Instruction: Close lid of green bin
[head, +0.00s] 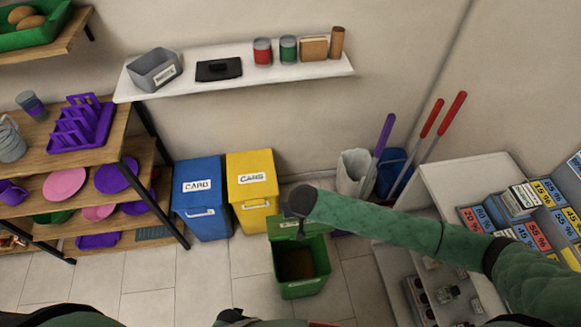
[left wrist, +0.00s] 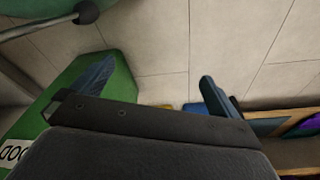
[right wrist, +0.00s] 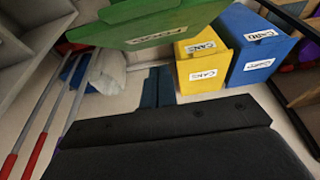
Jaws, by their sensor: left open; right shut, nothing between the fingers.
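The green bin (head: 303,288) stands on the tiled floor with its top open and its dark inside showing. Its green lid (head: 284,226) is raised at the back, partly hidden by my right arm. The lid also shows at the top of the right wrist view (right wrist: 150,28), with a pale label. My right gripper (right wrist: 157,85) is shut and empty, close to the lid; I cannot tell whether they touch. My left gripper (left wrist: 155,88) is open and empty. A green body with a white label (left wrist: 15,152) lies left of it in the left wrist view.
A blue bin (head: 202,207) and a yellow bin (head: 252,195) stand behind, to the left. Long-handled tools (head: 430,130) and a white sack (head: 352,172) are to the right, beside a white shelf unit (head: 468,170). Floor left of the green bin is clear.

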